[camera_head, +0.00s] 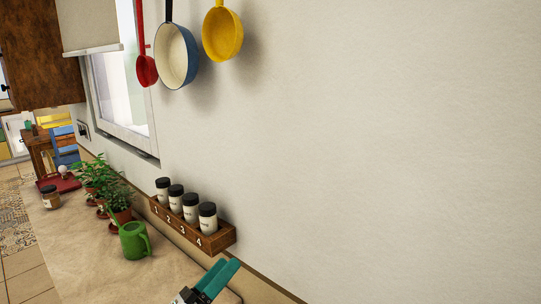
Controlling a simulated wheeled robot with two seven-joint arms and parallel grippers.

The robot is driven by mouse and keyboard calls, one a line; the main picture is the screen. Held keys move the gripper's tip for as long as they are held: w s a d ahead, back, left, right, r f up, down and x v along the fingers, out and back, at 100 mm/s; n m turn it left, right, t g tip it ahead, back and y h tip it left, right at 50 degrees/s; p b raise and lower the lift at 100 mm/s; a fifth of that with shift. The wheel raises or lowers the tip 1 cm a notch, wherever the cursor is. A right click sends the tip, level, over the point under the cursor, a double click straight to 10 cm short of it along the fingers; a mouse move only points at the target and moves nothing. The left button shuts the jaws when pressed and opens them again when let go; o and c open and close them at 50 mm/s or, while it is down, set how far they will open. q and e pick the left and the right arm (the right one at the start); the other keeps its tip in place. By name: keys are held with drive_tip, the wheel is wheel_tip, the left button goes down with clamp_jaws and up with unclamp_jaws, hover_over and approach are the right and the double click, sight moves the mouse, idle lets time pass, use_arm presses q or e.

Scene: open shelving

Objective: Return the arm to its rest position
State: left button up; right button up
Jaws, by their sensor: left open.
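My left gripper (229,265) shows at the bottom of the head view, with two teal fingers pointing up and to the right. It is open, and I see nothing between its fingers. It is in front of the right end of a wooden rack (222,241) numbered 1 to 4, and looks apart from it. Several black-capped white jars (190,208) stand upright in the rack. Most of my left arm is out of the frame. My right gripper is not in view.
A green watering can (133,241) and potted plants (119,199) stand on the counter (82,262) left of the rack. A brown jar (50,197) is farther left. The wall on the right is bare.

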use_arm(q)
drive_tip(key=s+a+f+n+g+y, duration=0.1)
drive_tip(key=s+a+f+n+y, duration=0.1)
drive_tip(key=a+f+n+y, duration=0.75)
drive_tip(key=s+a+f+n+y, duration=0.2)
drive_tip(key=f+n+y, duration=0.3)
drive_tip(key=n, duration=1)
drive_tip(key=s+f+n+g, duration=0.5)
drive_tip(key=s+f+g, duration=0.1)
drive_tip(key=s, duration=0.5)
drive_tip(key=s+f+n+g, duration=0.4)
drive_tip(key=s+f+g, duration=0.2)
drive_tip(key=s, duration=0.4)
wheel_tip(320, 180, down, 25)
drive_tip(key=g, duration=0.2)
drive_tip(key=s+f, duration=0.7)
drive_tip(key=f, duration=0.3)
drive_tip(key=shift+s+a+f, duration=0.25)
drive_tip(key=shift+a+f, duration=0.1)
drive_tip(key=shift+f, duration=0.05)
drive_tip(key=shift+g, duration=0.5)
drive_tip(key=s+f, duration=0.2)
drive_tip(key=s, duration=0.1)
drive_tip(key=s+a+f, duration=0.1)
drive_tip(key=s+f, duration=0.1)
drive_tip(key=s, duration=0.2)
drive_tip(key=s+a+f, duration=0.1)
drive_tip(key=s+f, duration=0.2)
drive_tip(key=shift+s, duration=0.2)
drive_tip(key=shift+c, duration=0.3)
